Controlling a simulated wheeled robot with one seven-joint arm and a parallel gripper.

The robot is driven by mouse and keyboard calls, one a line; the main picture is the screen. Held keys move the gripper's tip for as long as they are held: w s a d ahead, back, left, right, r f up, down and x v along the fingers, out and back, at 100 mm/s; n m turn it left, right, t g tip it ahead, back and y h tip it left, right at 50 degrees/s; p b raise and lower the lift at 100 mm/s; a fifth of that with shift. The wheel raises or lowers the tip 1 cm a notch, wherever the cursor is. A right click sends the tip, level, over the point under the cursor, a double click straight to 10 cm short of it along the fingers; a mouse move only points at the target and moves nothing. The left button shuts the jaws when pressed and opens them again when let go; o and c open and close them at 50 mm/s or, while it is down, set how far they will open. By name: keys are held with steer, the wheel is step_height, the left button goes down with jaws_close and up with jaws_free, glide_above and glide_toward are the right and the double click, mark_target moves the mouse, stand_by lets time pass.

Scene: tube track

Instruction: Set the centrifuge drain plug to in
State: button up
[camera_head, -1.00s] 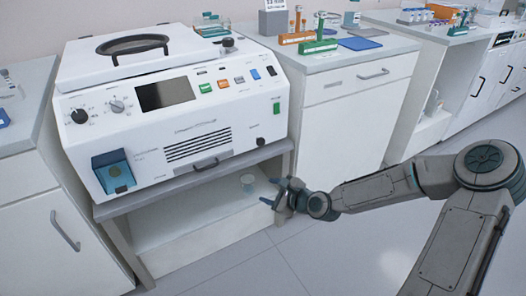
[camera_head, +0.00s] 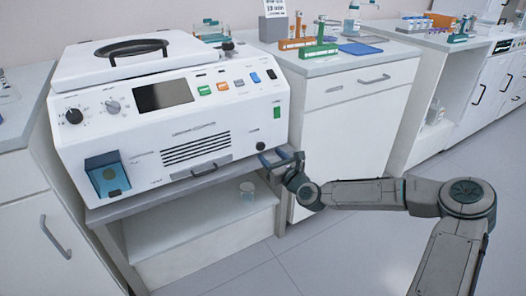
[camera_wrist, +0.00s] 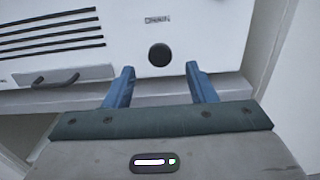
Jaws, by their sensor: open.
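The white centrifuge (camera_head: 170,110) stands on a grey-topped bench. Its drain plug (camera_wrist: 159,54) is a round black knob low on the front panel, under a small label that seems to read DRAIN. The plug also shows in the head view (camera_head: 261,146) at the panel's lower right. My gripper (camera_wrist: 160,70) is open and empty, with its two blue fingers apart. In the wrist view the plug appears between and just beyond the fingertips. In the head view my gripper (camera_head: 275,158) is close in front of the plug. I cannot tell how deep the plug sits.
A grey handle (camera_wrist: 55,78) and vent slots lie left of the plug. The bench edge (camera_head: 190,190) runs just below. A white cabinet (camera_head: 345,140) stands to the right. The floor in front is clear.

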mark_target(262, 147)
steer(key=shift+b+x, duration=0.45)
steer(key=shift+x, duration=2.55)
jaws_close()
